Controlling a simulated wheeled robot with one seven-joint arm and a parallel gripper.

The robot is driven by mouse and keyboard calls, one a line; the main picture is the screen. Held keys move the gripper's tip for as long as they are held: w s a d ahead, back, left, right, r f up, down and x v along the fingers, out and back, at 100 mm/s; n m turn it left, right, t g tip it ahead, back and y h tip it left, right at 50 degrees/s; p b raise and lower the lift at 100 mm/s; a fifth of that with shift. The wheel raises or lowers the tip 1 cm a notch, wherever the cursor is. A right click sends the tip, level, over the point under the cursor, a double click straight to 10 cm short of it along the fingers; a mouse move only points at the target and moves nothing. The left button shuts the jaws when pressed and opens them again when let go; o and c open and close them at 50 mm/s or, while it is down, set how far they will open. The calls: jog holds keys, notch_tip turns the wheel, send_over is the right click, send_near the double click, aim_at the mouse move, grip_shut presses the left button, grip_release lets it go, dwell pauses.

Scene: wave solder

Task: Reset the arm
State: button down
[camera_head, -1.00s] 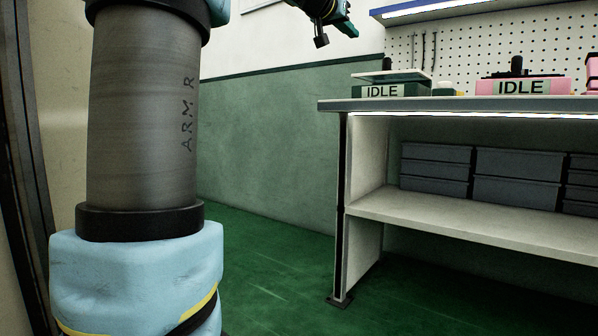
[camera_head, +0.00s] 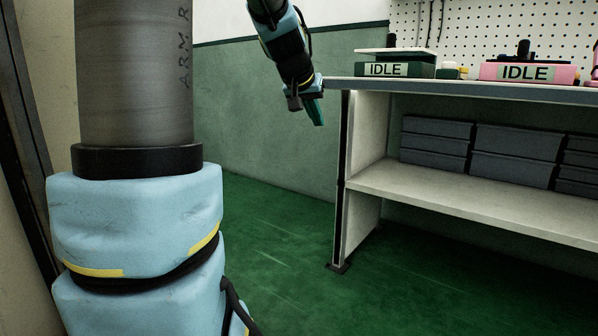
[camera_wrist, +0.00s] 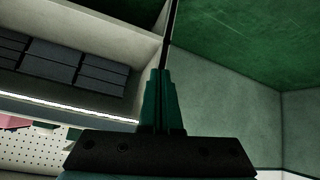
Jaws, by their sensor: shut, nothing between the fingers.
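My arm fills the left of the head view, with a grey link and light blue joints. My gripper (camera_head: 316,111) hangs at the upper middle of the head view, pointing down, just left of the workbench's near end. Its green fingers are together, with nothing between them. In the wrist view the gripper (camera_wrist: 162,75) shows its two green fingers side by side and touching, above a dark mount. No object is in its grasp.
A workbench (camera_head: 480,91) stands at the right, with a lower shelf (camera_head: 440,195) holding several grey bins (camera_head: 515,150). A green box marked IDLE (camera_head: 395,70) and a pink box marked IDLE (camera_head: 528,72) sit on top. The green floor (camera_head: 270,240) left of the bench is clear.

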jog(key=s+a+f+n+g+y+p, duration=0.1)
jog(key=s+a+f+g+y+p, duration=0.2)
jog(key=s+a+f, duration=0.6)
jog(key=s+a+f+n+g+y+p, duration=0.1)
jog(key=s+a+f+g+p, duration=0.25)
jog(key=s, duration=1.05)
notch_tip(320, 180, up, 36)
jog(key=d+p, duration=0.1)
jog(key=p, duration=3.7)
jog(key=shift+w+d+f, duration=0.15)
jog(key=shift+w+d, duration=0.15)
